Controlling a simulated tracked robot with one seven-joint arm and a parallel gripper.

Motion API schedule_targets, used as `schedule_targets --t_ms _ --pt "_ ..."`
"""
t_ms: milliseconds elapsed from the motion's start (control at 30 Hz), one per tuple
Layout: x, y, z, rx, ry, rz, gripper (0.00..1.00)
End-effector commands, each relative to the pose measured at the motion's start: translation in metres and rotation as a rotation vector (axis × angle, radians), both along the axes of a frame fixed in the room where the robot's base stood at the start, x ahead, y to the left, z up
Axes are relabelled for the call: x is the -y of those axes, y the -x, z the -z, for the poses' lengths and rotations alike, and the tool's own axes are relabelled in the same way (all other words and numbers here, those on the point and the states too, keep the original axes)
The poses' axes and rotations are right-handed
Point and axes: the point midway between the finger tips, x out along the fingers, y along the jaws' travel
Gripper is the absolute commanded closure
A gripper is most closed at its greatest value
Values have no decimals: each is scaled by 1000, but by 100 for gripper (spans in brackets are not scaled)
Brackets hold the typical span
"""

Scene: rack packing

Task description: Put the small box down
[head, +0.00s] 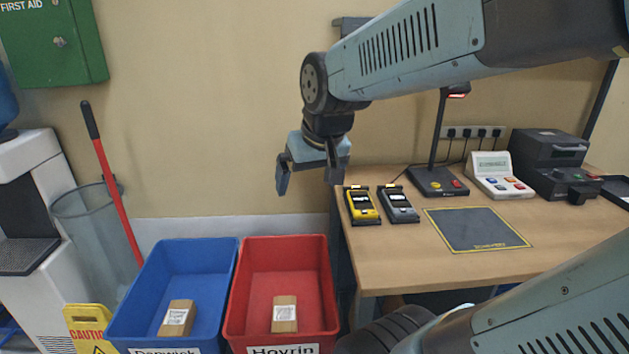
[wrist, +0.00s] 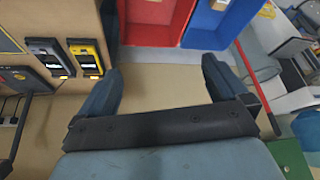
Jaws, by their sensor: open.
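A small brown box (head: 284,313) with a white label lies in the red bin (head: 287,250). Another small brown box (head: 177,318) with a label lies in the blue bin (head: 185,252). I cannot tell which is the task's small box. My gripper (head: 309,185) is open and empty, in the air above the red bin and left of the table. In the wrist view, my gripper (wrist: 160,90) shows nothing between its fingers. Parts of the red bin (wrist: 152,12) and blue bin (wrist: 207,28) show beyond it.
A wooden table (head: 400,245) stands to the right, with a yellow handheld device (head: 362,205), a grey one (head: 398,204), a dark mat (head: 477,228) and a desk machine (head: 498,176). A yellow caution sign (head: 88,325) and clear bin (head: 90,225) stand to the left.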

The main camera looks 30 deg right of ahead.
Motion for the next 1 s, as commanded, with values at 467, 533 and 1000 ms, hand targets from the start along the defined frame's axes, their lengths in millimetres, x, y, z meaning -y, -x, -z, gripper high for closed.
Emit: schedule_targets --t_ms 467,533,1000 --pt "-9 61 -24 45 30 -39 0" --pt "-9 62 -24 45 30 -39 0" --pt "-9 62 -24 45 30 -39 0"
